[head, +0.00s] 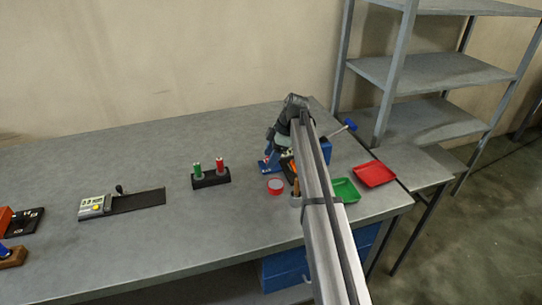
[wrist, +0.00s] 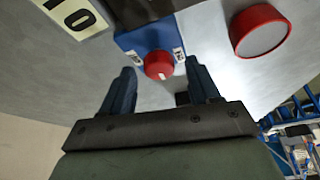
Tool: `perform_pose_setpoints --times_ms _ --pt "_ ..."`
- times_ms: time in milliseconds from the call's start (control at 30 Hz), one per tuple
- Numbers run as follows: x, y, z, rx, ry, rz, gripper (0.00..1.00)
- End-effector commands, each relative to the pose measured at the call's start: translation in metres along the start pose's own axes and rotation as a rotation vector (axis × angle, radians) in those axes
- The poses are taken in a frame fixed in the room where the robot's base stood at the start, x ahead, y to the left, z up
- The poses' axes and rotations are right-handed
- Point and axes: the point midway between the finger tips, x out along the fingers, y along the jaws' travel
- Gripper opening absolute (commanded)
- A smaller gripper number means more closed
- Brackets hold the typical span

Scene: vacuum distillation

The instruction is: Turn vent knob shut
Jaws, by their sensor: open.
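The vent knob (wrist: 158,65) is a small red round knob with a white mark, on a blue block (wrist: 145,38) with small white labels at its sides. In the wrist view my gripper (wrist: 160,82) is open, with one dark blue finger on each side of the knob and a gap to it. I cannot tell how near the fingertips are in depth. In the head view my gripper (head: 268,148) reaches down at the back right of the table beside a blue base (head: 265,167). My arm hides much of that area, and the knob is not clear there.
A red round-topped piece (wrist: 260,32) stands close right of the block; a red-lidded jar (head: 275,186) shows in the head view. A green tray (head: 346,190) and red tray (head: 375,174) lie right. A two-post stand (head: 211,180) is left. The table's front middle is clear.

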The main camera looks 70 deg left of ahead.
Motion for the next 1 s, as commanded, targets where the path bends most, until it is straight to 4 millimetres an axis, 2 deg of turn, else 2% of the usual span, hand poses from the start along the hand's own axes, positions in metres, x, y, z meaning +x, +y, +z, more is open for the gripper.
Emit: perform_pose_setpoints --times_ms 333,900,1000 --pt "0.0025 0.0000 0.0001 0.000 0.000 0.000 0.61" --pt "0.0022 0.0000 0.0002 0.000 0.000 0.000 0.07" --pt "0.0022 -0.0001 0.0002 0.001 0.000 0.001 0.05"
